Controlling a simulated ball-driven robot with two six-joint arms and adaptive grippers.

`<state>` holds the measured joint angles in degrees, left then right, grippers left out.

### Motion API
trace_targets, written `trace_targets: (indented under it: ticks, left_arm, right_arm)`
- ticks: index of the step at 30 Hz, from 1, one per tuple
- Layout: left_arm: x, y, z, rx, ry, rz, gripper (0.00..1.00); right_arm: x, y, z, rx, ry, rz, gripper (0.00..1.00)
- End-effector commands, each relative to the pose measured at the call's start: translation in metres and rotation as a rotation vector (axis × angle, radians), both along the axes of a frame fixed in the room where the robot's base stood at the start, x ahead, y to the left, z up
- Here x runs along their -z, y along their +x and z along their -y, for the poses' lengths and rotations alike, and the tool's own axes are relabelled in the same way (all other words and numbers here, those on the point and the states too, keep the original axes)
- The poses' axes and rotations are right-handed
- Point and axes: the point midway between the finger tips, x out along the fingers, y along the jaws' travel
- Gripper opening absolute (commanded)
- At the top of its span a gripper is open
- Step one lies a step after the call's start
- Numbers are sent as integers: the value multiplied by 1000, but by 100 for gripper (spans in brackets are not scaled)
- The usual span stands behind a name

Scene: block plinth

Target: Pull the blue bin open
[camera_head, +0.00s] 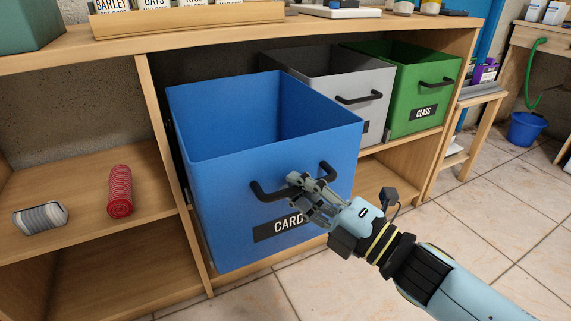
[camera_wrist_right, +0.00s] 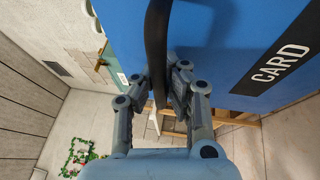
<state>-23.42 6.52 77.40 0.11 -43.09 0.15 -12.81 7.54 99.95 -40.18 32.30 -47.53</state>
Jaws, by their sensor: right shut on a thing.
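The blue bin (camera_head: 210,180) stands out from the shelf unit, well forward of the grey and green bins, and its open top looks empty as far as I can see. Its front carries a black handle (camera_head: 262,193) and a black label reading "CARD", partly hidden by my gripper. My right gripper (camera_head: 308,188) is shut on the handle. In the right wrist view its fingers (camera_wrist_right: 160,88) lie on both sides of the handle bar (camera_wrist_right: 157,45), close to the blue front (camera_wrist_right: 225,50). My left gripper is not in view.
A grey bin (camera_head: 325,65) and a green bin (camera_head: 410,75) labelled "GLASS" sit in the shelf unit. Tiled floor in front is clear; a small blue bucket (camera_head: 526,130) stands at right.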

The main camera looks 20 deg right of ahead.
Motion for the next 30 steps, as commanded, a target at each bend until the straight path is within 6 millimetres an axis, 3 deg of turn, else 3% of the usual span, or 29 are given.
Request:
trace_targets:
  ticks: [6,16,18,23,30]
  left_arm:
    - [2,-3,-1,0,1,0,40]
    - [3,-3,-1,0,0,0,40]
    - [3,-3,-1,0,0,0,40]
    - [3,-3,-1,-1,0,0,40]
    - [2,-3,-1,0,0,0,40]
  right_arm:
    - [-1,-13,0,-1,5,1,0]
    - [-1,-13,0,-1,4,1,0]
    - [-1,-13,0,-1,4,1,15]
    - [-1,-13,0,0,3,1,36]
    - [0,-13,1,0,1,0,36]
